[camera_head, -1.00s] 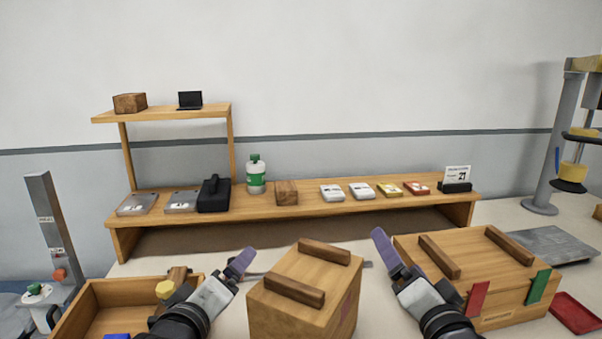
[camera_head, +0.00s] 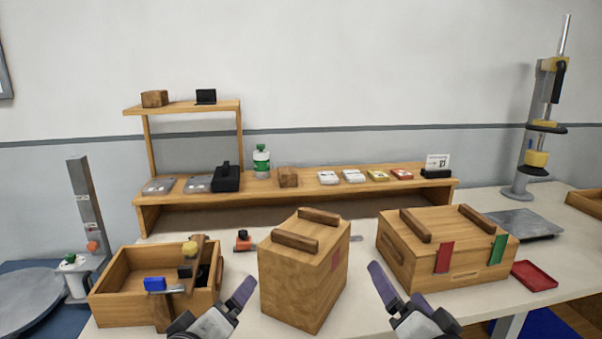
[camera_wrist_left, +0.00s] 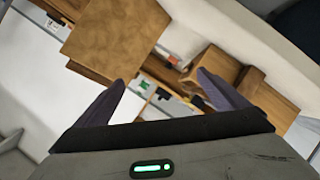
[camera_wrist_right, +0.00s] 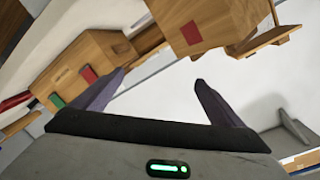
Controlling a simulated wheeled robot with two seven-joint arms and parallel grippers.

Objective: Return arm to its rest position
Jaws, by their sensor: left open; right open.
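My left gripper (camera_head: 236,296) is low in the head view, between the open wooden tray and the tall wooden box. Its two fingers stand apart with nothing between them in the left wrist view (camera_wrist_left: 160,95). My right gripper (camera_head: 384,284) is between the tall wooden box and the wide wooden box. Its fingers are also apart and empty in the right wrist view (camera_wrist_right: 163,85). Neither gripper visibly touches anything. The forearms are mostly out of frame.
A tall wooden box (camera_head: 303,280) stands between the grippers. A wide wooden box (camera_head: 412,264) with red and green tabs is right; an open tray (camera_head: 125,312) is left. A wooden shelf (camera_head: 300,198) runs behind. A red tray (camera_head: 534,275) lies far right.

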